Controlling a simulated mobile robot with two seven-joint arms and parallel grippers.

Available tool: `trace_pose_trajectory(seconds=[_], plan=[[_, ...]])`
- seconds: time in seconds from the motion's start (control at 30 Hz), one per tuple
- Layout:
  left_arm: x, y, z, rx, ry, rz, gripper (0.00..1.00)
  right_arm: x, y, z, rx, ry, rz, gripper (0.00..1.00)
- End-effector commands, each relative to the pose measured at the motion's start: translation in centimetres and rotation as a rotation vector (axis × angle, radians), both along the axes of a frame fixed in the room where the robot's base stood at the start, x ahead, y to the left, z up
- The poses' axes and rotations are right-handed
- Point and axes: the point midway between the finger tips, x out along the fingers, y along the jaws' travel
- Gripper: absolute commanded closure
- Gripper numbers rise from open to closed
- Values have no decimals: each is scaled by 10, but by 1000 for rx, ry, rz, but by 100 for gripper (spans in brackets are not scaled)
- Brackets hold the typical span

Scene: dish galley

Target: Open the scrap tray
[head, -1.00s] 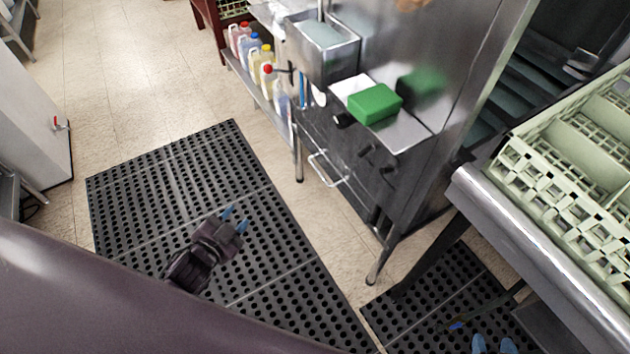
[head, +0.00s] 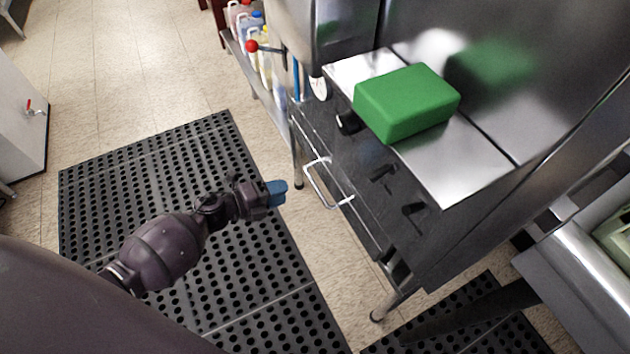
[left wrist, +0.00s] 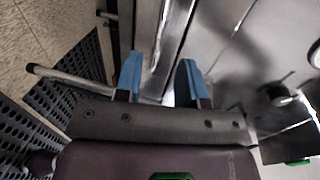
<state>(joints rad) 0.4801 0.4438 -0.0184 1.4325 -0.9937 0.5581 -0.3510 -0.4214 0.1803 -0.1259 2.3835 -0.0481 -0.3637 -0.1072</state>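The scrap tray appears to be the dark steel drawer front (head: 345,205) low in the machine, with a pale bar handle (head: 313,184). The drawer looks closed. My left gripper (head: 277,192) is just left of the handle in the head view, apart from it in the picture, above the floor mat. In the left wrist view its blue fingers (left wrist: 159,82) are spread, with nothing held between them. I cannot clearly make out the handle there. My right gripper is not in view.
A green block (head: 405,100) lies on the steel ledge (head: 465,165) above the drawer. Dark knobs (head: 382,173) stick out below the ledge. A red-knobbed lever (head: 252,46) and jugs (head: 265,66) are at the back. Black mat (head: 150,185) covers the left floor.

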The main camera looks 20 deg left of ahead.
Motion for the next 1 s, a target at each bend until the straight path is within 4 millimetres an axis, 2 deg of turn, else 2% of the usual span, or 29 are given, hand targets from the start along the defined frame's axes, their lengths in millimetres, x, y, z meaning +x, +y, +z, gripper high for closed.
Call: trace_pose_trajectory(seconds=[0.3,0.53,0.73,1.0], plan=[[39,-32,-14,-5,5,1,64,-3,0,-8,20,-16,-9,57],[63,-52,-20,-5,5,2,64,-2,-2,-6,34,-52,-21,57],[74,-59,-20,-5,3,2,64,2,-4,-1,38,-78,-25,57],[75,-60,-19,-4,2,3,64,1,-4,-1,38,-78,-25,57]])
